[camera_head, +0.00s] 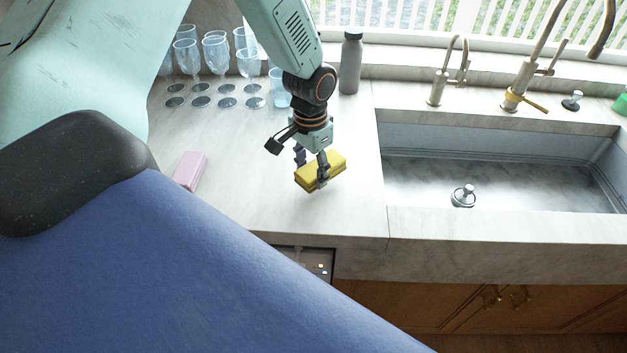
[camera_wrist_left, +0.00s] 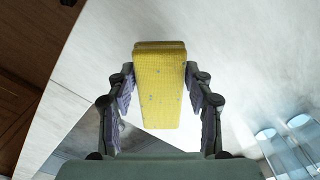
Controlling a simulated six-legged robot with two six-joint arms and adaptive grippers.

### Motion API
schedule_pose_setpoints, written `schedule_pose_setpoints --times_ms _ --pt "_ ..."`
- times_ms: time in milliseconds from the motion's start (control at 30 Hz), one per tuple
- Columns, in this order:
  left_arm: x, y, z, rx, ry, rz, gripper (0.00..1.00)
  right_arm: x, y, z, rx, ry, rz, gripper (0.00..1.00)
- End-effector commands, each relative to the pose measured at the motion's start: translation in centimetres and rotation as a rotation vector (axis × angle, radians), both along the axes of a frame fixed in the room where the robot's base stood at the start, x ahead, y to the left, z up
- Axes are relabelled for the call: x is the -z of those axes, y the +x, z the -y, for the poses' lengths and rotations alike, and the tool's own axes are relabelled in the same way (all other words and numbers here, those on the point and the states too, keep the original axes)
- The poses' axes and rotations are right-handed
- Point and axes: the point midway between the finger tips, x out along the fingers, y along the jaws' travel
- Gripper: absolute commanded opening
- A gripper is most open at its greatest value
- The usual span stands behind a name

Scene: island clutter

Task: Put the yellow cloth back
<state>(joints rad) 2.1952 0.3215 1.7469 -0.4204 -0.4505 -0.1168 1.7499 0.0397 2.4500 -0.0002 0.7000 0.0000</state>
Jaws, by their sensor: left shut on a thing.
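The yellow cloth (camera_head: 333,167) looks like a thick folded block or sponge. My left gripper (camera_head: 311,172) is shut on it, over the counter left of the sink. In the left wrist view the yellow cloth (camera_wrist_left: 160,88) sits between the two fingers of my left gripper (camera_wrist_left: 160,100). I cannot tell whether its underside touches the counter. My right gripper is not in view.
A pink block (camera_head: 190,171) lies on the counter (camera_head: 240,200) to the left. Several glasses (camera_head: 215,55) and a grey bottle (camera_head: 351,62) stand behind. The sink (camera_head: 490,180) with taps is on the right. The counter around the gripper is clear.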

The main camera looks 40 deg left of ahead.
Motion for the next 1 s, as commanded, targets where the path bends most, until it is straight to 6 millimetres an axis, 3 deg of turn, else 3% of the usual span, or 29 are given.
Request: schedule_pose_setpoints --times_ms 233,700,733,1000 --pt "3.4 0.0 0.2 0.002 0.002 -0.003 0.00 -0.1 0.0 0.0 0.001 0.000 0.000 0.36" --pt "4.2 0.0 0.4 0.002 0.001 -0.002 0.00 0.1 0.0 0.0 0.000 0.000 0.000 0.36" --pt "4.2 0.0 0.4 0.002 0.001 -0.002 0.54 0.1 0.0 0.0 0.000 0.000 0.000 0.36" --pt "4.1 0.0 0.4 0.002 0.001 -0.002 0.74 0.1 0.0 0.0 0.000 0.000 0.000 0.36"
